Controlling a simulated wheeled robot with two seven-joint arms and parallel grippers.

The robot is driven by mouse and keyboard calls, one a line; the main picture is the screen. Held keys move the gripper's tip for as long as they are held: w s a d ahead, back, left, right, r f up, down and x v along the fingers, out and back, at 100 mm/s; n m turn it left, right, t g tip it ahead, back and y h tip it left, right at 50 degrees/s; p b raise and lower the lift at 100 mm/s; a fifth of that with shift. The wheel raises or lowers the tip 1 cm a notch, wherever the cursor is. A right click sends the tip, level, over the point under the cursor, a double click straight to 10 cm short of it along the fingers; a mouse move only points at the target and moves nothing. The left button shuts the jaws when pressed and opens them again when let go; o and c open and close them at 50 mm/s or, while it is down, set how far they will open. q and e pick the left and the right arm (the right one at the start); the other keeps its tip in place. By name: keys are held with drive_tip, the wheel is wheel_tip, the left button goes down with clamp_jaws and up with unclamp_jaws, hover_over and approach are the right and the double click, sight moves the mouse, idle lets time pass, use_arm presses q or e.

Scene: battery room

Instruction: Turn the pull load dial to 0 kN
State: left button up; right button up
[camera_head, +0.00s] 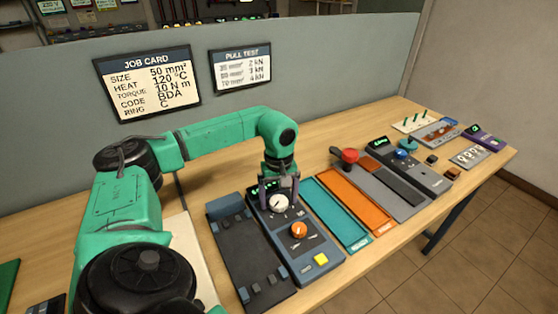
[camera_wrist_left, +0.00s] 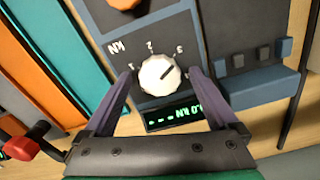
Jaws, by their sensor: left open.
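The pull load dial (camera_head: 279,203) is a white faceted knob on the blue-grey pull unit (camera_head: 313,262). In the left wrist view the dial (camera_wrist_left: 159,75) has a dark pointer line towards the upper right, near the 3 mark. Marks 1, 2, 3 and kN show around it. My left gripper (camera_head: 281,190) is over the dial from above. In the wrist view the open fingers (camera_wrist_left: 160,84) stand one on each side of the dial, and whether they touch it I cannot tell. A lit green display (camera_wrist_left: 174,115) beside the dial shows text ending in kN, inverted. My right gripper is not in view.
A dark tray (camera_head: 245,251) lies left; teal (camera_head: 338,222) and orange (camera_head: 359,204) trays lie right. A red knob (camera_head: 349,156) stands beyond. The job card (camera_head: 149,83) hangs on the partition.

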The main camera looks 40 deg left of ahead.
use_arm(q)
drive_tip(key=shift+a, duration=0.1)
drive_tip(key=shift+c, duration=0.3)
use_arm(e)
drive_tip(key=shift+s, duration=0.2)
use_arm(q)
drive_tip(key=shift+w, duration=0.1)
drive_tip(key=c, duration=1.3)
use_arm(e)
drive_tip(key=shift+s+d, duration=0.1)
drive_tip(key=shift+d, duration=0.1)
